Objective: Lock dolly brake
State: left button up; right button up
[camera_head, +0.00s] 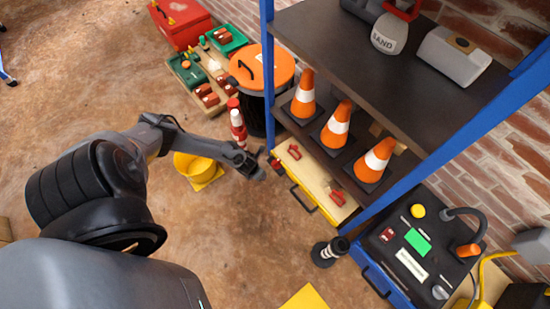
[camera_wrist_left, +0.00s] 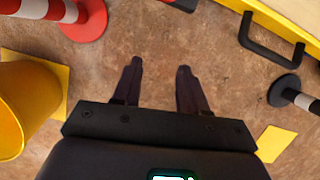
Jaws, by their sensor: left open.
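My left gripper (camera_head: 258,172) reaches in from the left in the head view, in front of the lower shelf. In the left wrist view its two dark fingers (camera_wrist_left: 160,68) are apart, with only bare floor between them. A low yellow unit with a plywood top (camera_head: 314,178) sits under the shelf, just right of the gripper. Two small red fittings (camera_head: 294,152) (camera_head: 337,198) are on its top. A black handle (camera_head: 302,198) is on its front and shows in the left wrist view (camera_wrist_left: 270,38). I cannot tell which part is the dolly brake. My right gripper is out of view.
A blue shelf upright (camera_head: 267,70) and orange cones (camera_head: 337,125) are close by.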

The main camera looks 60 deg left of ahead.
aim_at(274, 164)
pick_arm(q)
jog(key=w+a+r, duration=0.2)
jog(key=w+r, duration=0.1)
jog(key=w, duration=0.3)
jog(key=shift+t, duration=0.5)
jog(key=b+x, duration=0.7)
jog(key=shift+a+f, duration=0.2)
jog(key=shift+f, duration=0.2)
jog(key=shift+w+a+f+b, duration=0.2)
jog(key=shift+w+f+b, duration=0.15)
jog(key=shift+f+b, duration=0.25)
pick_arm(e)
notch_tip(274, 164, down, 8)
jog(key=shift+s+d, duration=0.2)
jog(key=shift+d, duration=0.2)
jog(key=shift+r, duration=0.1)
pick_arm(q)
grip_shut()
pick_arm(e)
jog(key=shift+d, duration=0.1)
